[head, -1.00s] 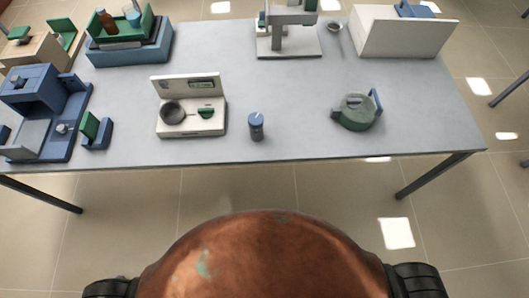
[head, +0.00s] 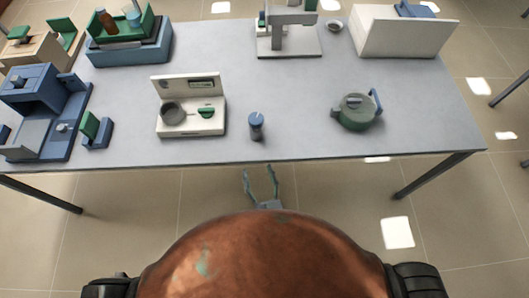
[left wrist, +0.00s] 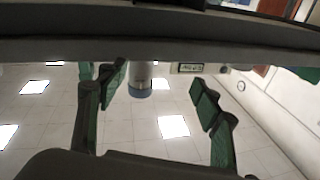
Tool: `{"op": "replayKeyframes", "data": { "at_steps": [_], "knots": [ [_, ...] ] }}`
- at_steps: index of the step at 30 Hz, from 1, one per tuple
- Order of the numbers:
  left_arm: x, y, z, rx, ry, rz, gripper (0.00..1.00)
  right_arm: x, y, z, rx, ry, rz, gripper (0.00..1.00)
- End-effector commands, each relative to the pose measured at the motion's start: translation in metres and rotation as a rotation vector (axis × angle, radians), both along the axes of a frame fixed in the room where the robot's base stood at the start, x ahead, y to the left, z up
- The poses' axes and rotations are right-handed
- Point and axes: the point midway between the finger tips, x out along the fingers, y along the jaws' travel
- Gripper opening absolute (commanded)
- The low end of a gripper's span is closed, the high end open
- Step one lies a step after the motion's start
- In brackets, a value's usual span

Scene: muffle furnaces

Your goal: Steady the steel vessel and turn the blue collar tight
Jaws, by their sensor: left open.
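The steel vessel (head: 256,133) is a small dark grey cylinder standing upright near the front edge of the table. Its blue collar (head: 256,118) is on top. My left gripper (head: 262,180) is just in front of the table edge, open and empty, with its fingers pointing toward the vessel but apart from it. In the left wrist view, the open left gripper (left wrist: 156,82) has green-padded fingers, and the vessel (left wrist: 140,71) with its blue collar (left wrist: 140,90) appears between them, farther off. My right gripper is not in view.
A white scale-like device (head: 190,118) stands left of the vessel, and a green kettle (head: 357,112) stands to its right. A blue machine (head: 45,110) is at the far left. A white stand (head: 290,42) is behind. Table space right around the vessel is clear.

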Motion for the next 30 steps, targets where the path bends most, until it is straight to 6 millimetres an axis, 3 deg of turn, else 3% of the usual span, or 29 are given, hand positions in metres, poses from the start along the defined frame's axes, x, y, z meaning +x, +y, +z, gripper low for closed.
{"op": "replayKeyframes", "data": {
  "at_steps": [1, 3, 9, 17, 30],
  "knots": [
    [0.007, -0.009, 0.019, -0.040, 0.014, 0.008, 0.60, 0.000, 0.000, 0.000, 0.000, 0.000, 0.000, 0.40],
    [0.018, -0.017, 0.034, -0.076, 0.035, 0.008, 0.60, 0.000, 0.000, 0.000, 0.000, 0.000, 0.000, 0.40],
    [0.045, -0.025, 0.065, -0.161, 0.059, -0.009, 0.60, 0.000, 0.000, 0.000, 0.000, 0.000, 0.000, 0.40],
    [0.064, -0.023, 0.071, -0.176, 0.061, -0.015, 0.60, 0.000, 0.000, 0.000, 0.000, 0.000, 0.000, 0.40],
    [0.125, -0.010, 0.071, -0.174, 0.060, -0.015, 0.60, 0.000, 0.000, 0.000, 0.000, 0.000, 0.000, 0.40]
  ]
}}
